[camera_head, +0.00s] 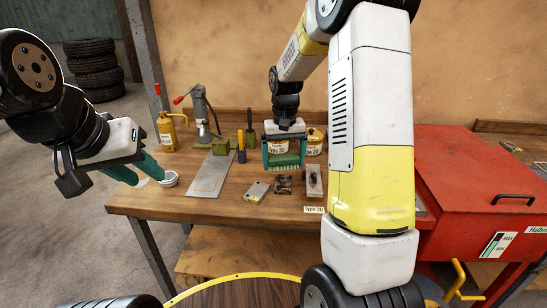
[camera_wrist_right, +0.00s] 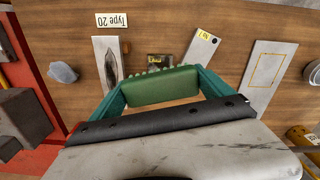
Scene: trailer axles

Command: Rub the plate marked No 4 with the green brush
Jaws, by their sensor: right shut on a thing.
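My right gripper (camera_head: 284,153) is shut on the green brush (camera_head: 284,161), bristles down, above the back of the workbench plates. In the right wrist view the green brush (camera_wrist_right: 165,87) sits between the teal fingers of that gripper (camera_wrist_right: 160,85). A dark, mottled plate (camera_head: 283,186) lies just below and in front of the brush; in the wrist view the brush partly hides this plate (camera_wrist_right: 159,59). To its left is a grey plate (camera_head: 257,191) with a yellow tag; to its right is a stained pale plate (camera_head: 314,181). My left gripper (camera_head: 145,176) is open and empty.
A large grey sheet (camera_head: 211,175) with a yellow outline lies further left. A lever press (camera_head: 205,115), yellow bottle (camera_head: 167,131) and yellow-lidded tins (camera_head: 315,142) stand behind. A red cabinet (camera_head: 470,190) is at right.

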